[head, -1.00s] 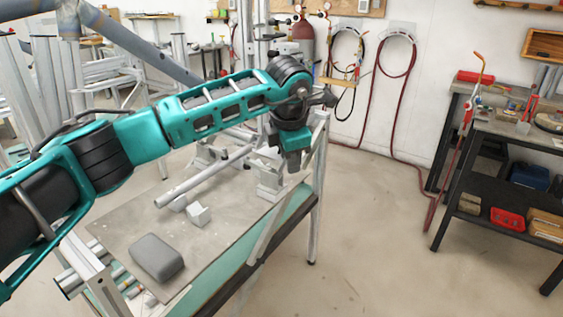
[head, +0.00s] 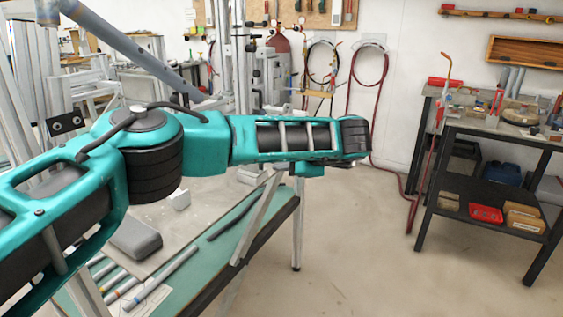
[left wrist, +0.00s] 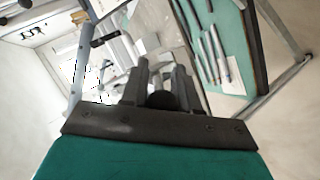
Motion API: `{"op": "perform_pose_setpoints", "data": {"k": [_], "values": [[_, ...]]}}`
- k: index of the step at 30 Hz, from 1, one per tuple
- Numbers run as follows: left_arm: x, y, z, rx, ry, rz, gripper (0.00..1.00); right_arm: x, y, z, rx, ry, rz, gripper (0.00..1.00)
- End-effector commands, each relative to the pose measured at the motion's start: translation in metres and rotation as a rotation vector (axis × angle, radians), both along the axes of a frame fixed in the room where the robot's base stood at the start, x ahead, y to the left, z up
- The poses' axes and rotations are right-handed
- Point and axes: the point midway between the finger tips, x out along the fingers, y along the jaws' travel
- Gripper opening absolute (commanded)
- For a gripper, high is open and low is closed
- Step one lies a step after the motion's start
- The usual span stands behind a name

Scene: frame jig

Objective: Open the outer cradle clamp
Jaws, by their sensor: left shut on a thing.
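In the left wrist view, the two grey fingers of my left gripper (left wrist: 160,78) are close together. A dark round piece (left wrist: 162,100) shows between them near their base; I cannot tell whether it is part of a clamp. In the head view, my teal left arm reaches right across the bench, and its forearm and wrist hide the gripper. The outer cradle clamp cannot be made out; the arm covers the bench's far end in the head view. My right gripper is not in view.
The bench (head: 222,250) holds a grey rounded block (head: 135,240), a small pale block (head: 180,200) and several tubes (head: 165,277). The tubes also show in the left wrist view (left wrist: 212,55). A black workbench (head: 480,195) stands at right; the floor between is clear.

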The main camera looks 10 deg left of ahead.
Motion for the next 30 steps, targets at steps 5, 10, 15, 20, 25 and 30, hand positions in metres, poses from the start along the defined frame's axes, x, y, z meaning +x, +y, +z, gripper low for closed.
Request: {"op": "perform_pose_setpoints", "data": {"k": [5,10,15,20,25,30], "values": [[-0.0005,-0.0018,-0.0058,0.054,-0.019,-0.001,0.0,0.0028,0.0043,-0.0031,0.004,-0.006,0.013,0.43],[-0.0005,-0.0017,-0.0069,0.077,-0.027,-0.002,0.0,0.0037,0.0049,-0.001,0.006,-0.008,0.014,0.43],[-0.0007,-0.0016,-0.0071,0.082,-0.028,-0.001,0.0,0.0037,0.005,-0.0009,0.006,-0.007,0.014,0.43],[-0.0008,-0.0017,-0.0075,0.082,-0.026,-0.001,0.0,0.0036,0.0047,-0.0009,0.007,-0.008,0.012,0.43],[-0.001,-0.0016,-0.0078,0.082,-0.025,-0.001,0.37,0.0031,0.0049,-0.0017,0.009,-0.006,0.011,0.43],[-0.0007,-0.0015,-0.0071,0.082,-0.027,-0.001,0.37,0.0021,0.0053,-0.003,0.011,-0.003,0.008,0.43]]}}
